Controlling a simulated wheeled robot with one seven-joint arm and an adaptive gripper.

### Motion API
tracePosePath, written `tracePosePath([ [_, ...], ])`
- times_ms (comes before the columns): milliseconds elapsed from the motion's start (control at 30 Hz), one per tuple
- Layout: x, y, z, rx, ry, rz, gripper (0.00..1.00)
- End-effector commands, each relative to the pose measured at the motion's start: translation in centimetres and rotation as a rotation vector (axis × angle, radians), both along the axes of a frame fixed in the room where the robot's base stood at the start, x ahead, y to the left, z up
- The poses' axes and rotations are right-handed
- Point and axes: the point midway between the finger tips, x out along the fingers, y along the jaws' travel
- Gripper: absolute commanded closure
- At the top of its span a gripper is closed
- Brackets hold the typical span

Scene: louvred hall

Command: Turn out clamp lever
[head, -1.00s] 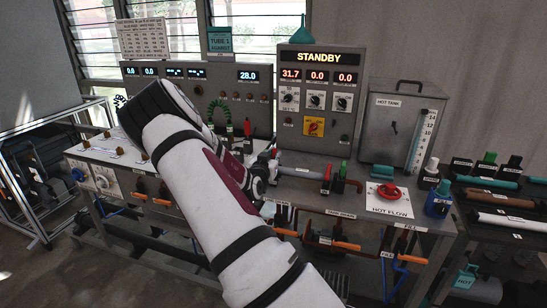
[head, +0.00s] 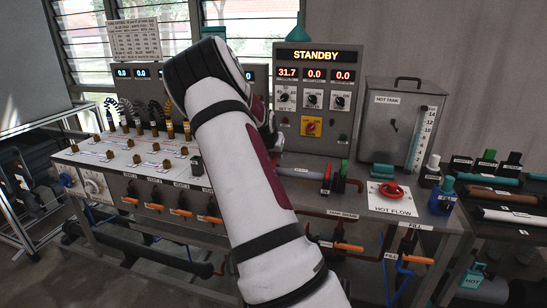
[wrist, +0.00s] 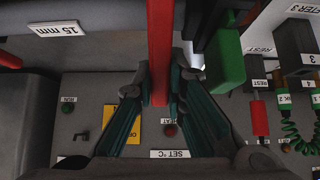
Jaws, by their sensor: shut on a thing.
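In the wrist view, a straight red lever (wrist: 160,45) runs down from the top edge of the picture. My gripper (wrist: 160,88) has its two teal fingers on either side of the lever's lower end and is shut on it. The lever's far end is cut off by the frame. In the head view my arm hides the gripper and the lever it holds.
The STANDBY panel (head: 316,56) stands behind my arm, with the hot tank (head: 395,125) to its right. A red HOT FLOW knob (head: 391,191) is on the bench. In the wrist view a green block (wrist: 230,55) sits close right of the fingers.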

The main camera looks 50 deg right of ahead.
Motion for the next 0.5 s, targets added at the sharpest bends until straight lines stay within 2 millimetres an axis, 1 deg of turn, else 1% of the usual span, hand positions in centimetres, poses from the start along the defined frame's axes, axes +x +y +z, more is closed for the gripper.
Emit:
tracePosePath([
  [200, 0.09, -0.33, -0.41, 0.049, 0.021, -0.001, 1.00],
  [500, 0.12, -0.34, -0.47, 0.062, 0.026, -0.001, 1.00],
])
